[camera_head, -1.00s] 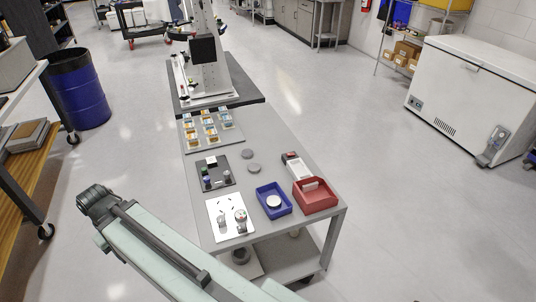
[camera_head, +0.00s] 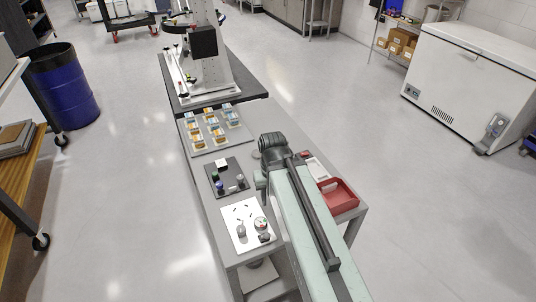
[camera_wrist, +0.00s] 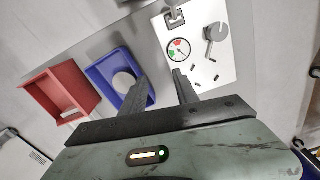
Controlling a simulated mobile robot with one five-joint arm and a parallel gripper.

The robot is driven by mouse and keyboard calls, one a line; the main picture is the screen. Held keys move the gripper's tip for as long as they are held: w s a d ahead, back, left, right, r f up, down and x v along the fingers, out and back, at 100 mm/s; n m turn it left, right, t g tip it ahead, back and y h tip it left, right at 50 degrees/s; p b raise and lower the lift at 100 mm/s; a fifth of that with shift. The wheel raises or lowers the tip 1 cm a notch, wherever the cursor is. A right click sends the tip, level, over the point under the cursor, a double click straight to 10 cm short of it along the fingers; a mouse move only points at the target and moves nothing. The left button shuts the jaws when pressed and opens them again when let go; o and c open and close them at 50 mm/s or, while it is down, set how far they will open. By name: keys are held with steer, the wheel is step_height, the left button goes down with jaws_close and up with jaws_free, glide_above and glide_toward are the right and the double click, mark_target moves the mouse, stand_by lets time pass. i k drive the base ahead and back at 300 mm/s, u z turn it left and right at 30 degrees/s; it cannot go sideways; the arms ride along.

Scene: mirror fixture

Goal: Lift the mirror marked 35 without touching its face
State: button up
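No number 35 is readable in either view, so I cannot tell which thing is that mirror. Several small orange and pale blue pieces (camera_head: 211,128) stand in rows on a grey plate (camera_head: 239,146) in the head view; their markings are too small to read. In the head view my arm hides the blue tray, and the gripper cannot be made out.
The white panel (camera_wrist: 205,70) carries a dial (camera_wrist: 179,50), a knob (camera_wrist: 215,33) and small dark pieces. A red tray (camera_head: 338,194) stands at the table's right edge. A dark plate (camera_head: 228,178) holds small parts. A tall stand (camera_head: 205,60) rises behind the orange pieces.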

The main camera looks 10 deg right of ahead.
mark_target(256, 154)
steer(key=u, duration=0.75)
steer(key=k, duration=1.1)
steer(key=u, duration=3)
steer(key=i, duration=0.15)
steer(key=z, duration=1.8)
steer(key=i, duration=2.4)
steer(key=z, duration=1.05)
steer(key=i, duration=1.6)
steer(key=z, duration=1.55)
steer(key=i, duration=0.45)
steer(key=k, duration=0.9)
steer(key=z, duration=0.15)
steer(key=i, duration=0.75)
